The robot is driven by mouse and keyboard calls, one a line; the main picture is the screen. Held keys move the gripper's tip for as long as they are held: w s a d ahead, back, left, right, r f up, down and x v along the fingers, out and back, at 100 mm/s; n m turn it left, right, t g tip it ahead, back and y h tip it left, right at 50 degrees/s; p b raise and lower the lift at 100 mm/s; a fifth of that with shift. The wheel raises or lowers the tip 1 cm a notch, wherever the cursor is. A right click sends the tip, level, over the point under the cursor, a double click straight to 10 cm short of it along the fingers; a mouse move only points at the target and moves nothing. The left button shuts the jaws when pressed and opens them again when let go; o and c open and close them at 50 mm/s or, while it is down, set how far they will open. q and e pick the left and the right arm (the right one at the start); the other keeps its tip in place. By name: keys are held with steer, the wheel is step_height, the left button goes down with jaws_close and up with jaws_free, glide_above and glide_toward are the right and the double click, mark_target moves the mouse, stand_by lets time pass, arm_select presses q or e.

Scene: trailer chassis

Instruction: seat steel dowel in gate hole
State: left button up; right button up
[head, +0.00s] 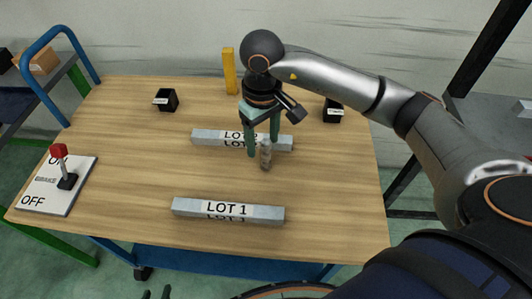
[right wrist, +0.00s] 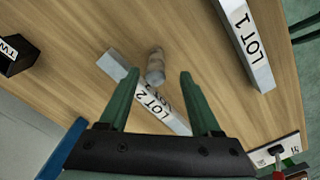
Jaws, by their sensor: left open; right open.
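A short grey-tan cylinder, apparently the steel dowel (head: 266,155), stands on the wooden table just in front of the bar marked LOT 2 (head: 211,137). In the right wrist view the dowel (right wrist: 155,66) shows between and just beyond my fingertips. My right gripper (head: 263,147) points down with green fingers open above the LOT 2 bar, close to the dowel. It is empty; I cannot tell whether a finger touches the dowel. I cannot make out a gate hole.
A bar marked LOT 1 (head: 184,207) lies nearer the front. Black boxes stand at the back left (head: 167,99) and back right (head: 334,112), with a yellow post (head: 229,72) at the back. An ON/OFF switch plate (head: 45,190) with a red-knobbed lever lies at left.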

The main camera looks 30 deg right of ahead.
mark_target(266, 153)
steer(key=f, duration=0.5)
steer(key=shift+s+d, duration=0.15)
steer(key=shift+d, duration=0.2)
steer(key=shift+c, duration=0.2)
steer(key=shift+r, duration=0.1)
jaws_close()
